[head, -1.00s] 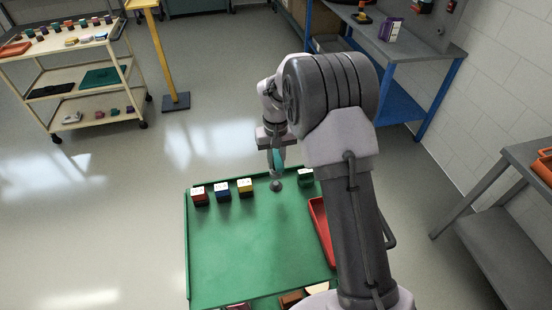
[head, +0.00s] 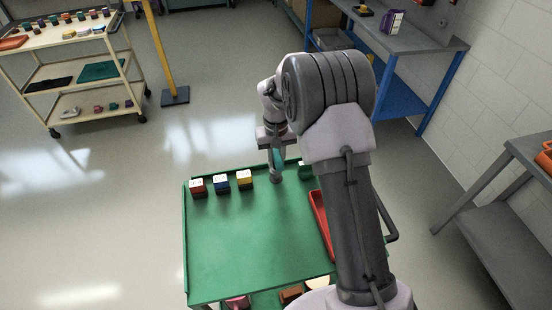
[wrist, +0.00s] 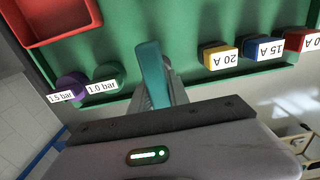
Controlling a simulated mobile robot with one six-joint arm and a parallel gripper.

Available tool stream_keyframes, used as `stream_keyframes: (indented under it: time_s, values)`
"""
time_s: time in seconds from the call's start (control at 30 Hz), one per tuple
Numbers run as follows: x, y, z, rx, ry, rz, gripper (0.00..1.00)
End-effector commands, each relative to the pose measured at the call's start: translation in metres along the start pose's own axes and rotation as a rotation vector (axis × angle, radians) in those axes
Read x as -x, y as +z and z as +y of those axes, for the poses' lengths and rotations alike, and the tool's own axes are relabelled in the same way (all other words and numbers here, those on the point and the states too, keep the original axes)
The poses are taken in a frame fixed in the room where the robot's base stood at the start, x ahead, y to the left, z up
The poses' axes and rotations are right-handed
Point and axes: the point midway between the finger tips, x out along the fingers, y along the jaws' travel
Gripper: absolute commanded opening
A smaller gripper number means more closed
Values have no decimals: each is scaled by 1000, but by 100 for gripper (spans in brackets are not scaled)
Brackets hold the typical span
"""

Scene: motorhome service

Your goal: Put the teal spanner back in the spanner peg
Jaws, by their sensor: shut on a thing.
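My gripper (head: 276,150) is shut on the teal spanner (wrist: 153,72) and holds it over the far edge of the green tray (head: 240,250). The spanner also shows in the head view (head: 277,160) as a narrow teal strip below the gripper, pointing down. In the wrist view it points away from the jaws, over the green surface. A small grey round thing (head: 276,178) shows just under the spanner's lower end; I cannot tell what it is. I cannot make out the spanner peg in either view.
Red, blue and yellow (head: 245,180) fuse blocks stand left of my gripper on the tray. Green and purple (wrist: 68,88) pressure-labelled pieces and a red bin (wrist: 60,18) are on its other side. A cream trolley (head: 70,75) and blue-legged bench (head: 400,95) stand beyond open floor.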

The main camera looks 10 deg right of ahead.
Motion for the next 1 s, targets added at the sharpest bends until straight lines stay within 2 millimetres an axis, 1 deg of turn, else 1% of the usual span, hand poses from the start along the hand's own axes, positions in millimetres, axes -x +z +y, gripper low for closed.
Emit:
stream_keyframes:
  time_s: [0.5, 1.0]
  values:
    - [0, 0, 0, 0, 0, 1, 0]
    - [-15, 0, 0, 0, 0, 1, 0]
